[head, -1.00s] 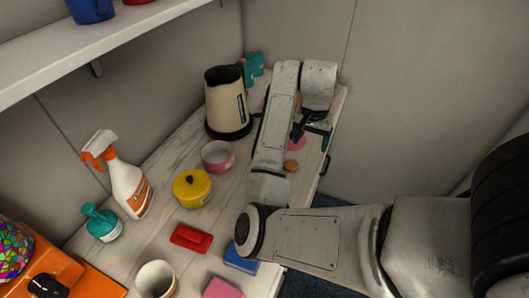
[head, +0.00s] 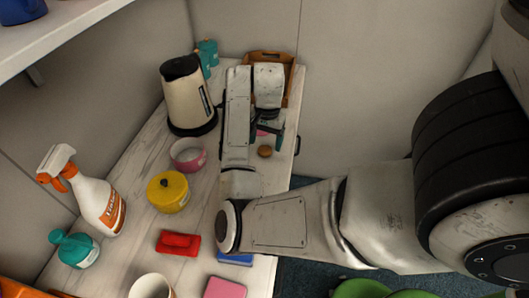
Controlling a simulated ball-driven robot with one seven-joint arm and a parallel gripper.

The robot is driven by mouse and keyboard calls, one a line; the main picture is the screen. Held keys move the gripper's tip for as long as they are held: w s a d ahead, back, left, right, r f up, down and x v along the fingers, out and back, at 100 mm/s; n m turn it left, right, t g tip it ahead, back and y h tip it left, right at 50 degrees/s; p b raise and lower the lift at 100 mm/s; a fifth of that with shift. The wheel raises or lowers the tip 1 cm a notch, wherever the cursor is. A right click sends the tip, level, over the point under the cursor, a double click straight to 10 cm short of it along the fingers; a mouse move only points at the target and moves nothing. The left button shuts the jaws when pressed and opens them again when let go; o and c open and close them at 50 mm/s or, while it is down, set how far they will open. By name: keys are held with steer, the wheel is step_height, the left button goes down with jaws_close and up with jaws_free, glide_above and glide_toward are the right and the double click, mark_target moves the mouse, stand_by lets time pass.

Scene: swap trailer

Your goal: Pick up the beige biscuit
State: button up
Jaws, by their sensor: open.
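A small round tan-brown piece, which looks like the beige biscuit (head: 264,151), lies on the white wood-grain worktop (head: 140,160) near its right edge. My gripper (head: 268,121) hangs under the end of my arm, just beyond the biscuit in the head view. Its dark fingers are small and partly covered by my arm. It is open and apart from the biscuit. I see nothing held in it.
A pink item (head: 262,132) shows beside the gripper, partly hidden. A kettle (head: 187,97), a pink bowl (head: 188,154) and a yellow pot (head: 168,192) stand to the left. An orange-brown wooden tray (head: 290,72) lies behind my arm against the wall.

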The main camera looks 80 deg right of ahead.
mark_target(265, 151)
steer(key=shift+f, duration=1.3)
steer(key=shift+c, duration=0.2)
steer(key=c, duration=1.1)
